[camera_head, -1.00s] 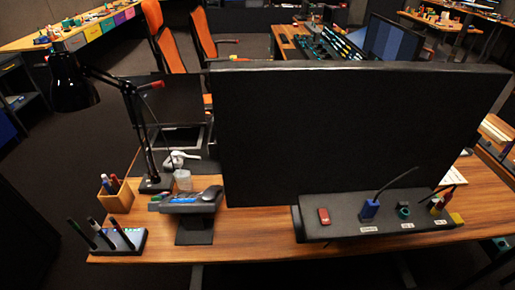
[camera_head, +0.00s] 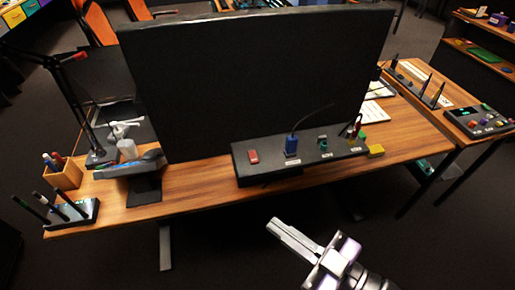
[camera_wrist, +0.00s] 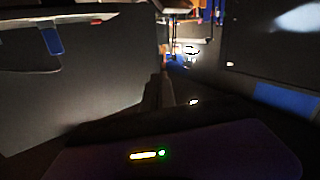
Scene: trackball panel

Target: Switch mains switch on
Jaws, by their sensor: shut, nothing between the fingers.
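The dark connector panel (camera_head: 273,172) lies along the near edge of the wooden desk, in front of the large black screen. A red switch (camera_head: 253,156), likely the mains switch, sits at the panel's left end. Whether it is on or off cannot be told. To its right are a blue plug (camera_head: 291,145) with a black cable, a green connector (camera_head: 323,145) and further plugs. My gripper (camera_head: 272,224) is below and in front of the desk, apart from the panel. Its fingers are together and empty. The wrist view shows no panel that I can make out.
The black screen (camera_head: 255,80) stands behind the panel. A phone-like device on a stand (camera_head: 135,165), a pen holder (camera_head: 70,215) and a lamp (camera_head: 80,100) stand to the left. A yellow block (camera_head: 376,151) is at the panel's right end. The floor before the desk is clear.

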